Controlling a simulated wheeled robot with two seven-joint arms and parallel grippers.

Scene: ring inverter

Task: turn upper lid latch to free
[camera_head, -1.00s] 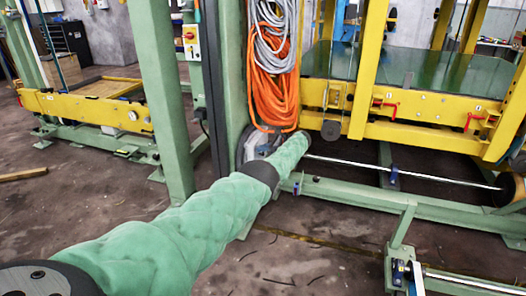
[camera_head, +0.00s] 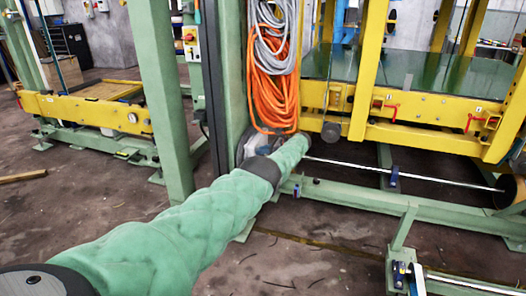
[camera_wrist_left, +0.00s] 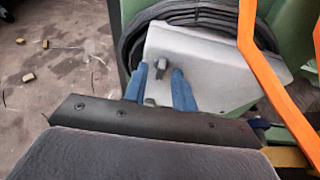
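A pale grey lid or box (camera_wrist_left: 200,75) fills the middle of the left wrist view. A small dark grey latch (camera_wrist_left: 160,65) stands on it. A second small grey piece (camera_wrist_left: 150,102) shows lower, between the fingers; I cannot tell whether it is another latch. My left gripper (camera_wrist_left: 158,70) has two blue fingers standing apart, one on each side of the latch. I see no clear contact with it. In the head view the grey housing (camera_head: 250,145) is partly hidden behind my green-sleeved left arm, and the left fingertips are hidden there. My right gripper is not in view.
A black cable coil (camera_wrist_left: 190,15) curves around the lid's top. An orange cable (camera_head: 272,85) hangs above the housing in the head view. A green post (camera_head: 160,90) stands left of it, and a yellow frame (camera_head: 430,105) stands right.

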